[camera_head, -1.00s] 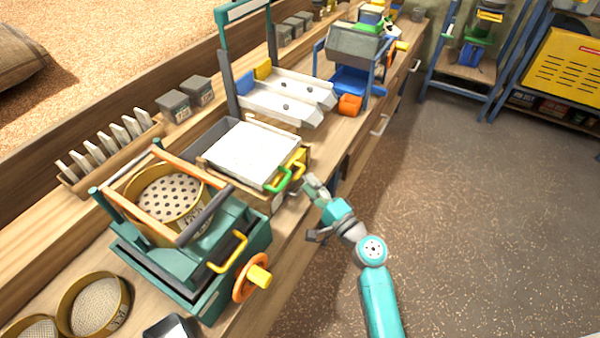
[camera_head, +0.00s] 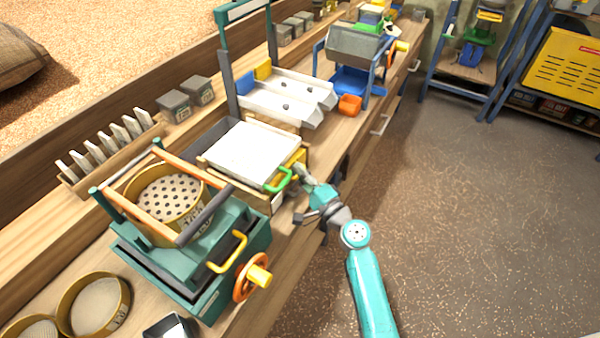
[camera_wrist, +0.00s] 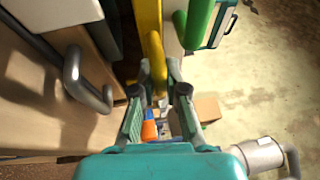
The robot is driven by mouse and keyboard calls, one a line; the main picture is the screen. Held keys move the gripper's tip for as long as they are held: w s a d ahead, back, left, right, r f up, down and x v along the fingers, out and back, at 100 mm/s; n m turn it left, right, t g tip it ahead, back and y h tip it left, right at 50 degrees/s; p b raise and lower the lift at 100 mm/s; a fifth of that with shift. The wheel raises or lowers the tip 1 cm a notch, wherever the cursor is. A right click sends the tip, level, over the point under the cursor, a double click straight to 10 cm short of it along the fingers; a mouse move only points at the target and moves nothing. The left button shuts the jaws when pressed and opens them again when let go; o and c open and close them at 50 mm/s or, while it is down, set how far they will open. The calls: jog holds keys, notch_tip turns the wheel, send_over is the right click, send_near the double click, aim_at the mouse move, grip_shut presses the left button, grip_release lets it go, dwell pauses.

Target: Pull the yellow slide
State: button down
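The yellow slide's handle (camera_head: 300,157) is at the right front of the white-topped box (camera_head: 250,150), beside a green handle (camera_head: 280,181). My gripper (camera_head: 299,172) is right at the yellow handle and partly hides it in the head view. In the wrist view the yellow bar (camera_wrist: 152,45) reaches down between the two fingertips of my gripper (camera_wrist: 158,72). The fingers stand apart, one on each side of the bar, and I cannot tell whether either touches it. The green bar (camera_wrist: 199,22) is just right of the right fingertip.
A teal sieve machine (camera_head: 190,245) with its own yellow handle (camera_head: 228,252) and an orange wheel (camera_head: 250,285) stands at the near left. A grey metal handle (camera_wrist: 82,80) is left of my fingers in the wrist view. The floor (camera_head: 450,220) to the right is clear.

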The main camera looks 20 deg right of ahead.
jog(key=shift+s+d+f, duration=0.1)
jog(key=shift+s+d, duration=0.5)
jog(key=shift+s, duration=0.2)
jog(key=c, duration=1.2)
grip_release()
jog(key=shift+s, duration=0.15)
jog(key=v, duration=1.2)
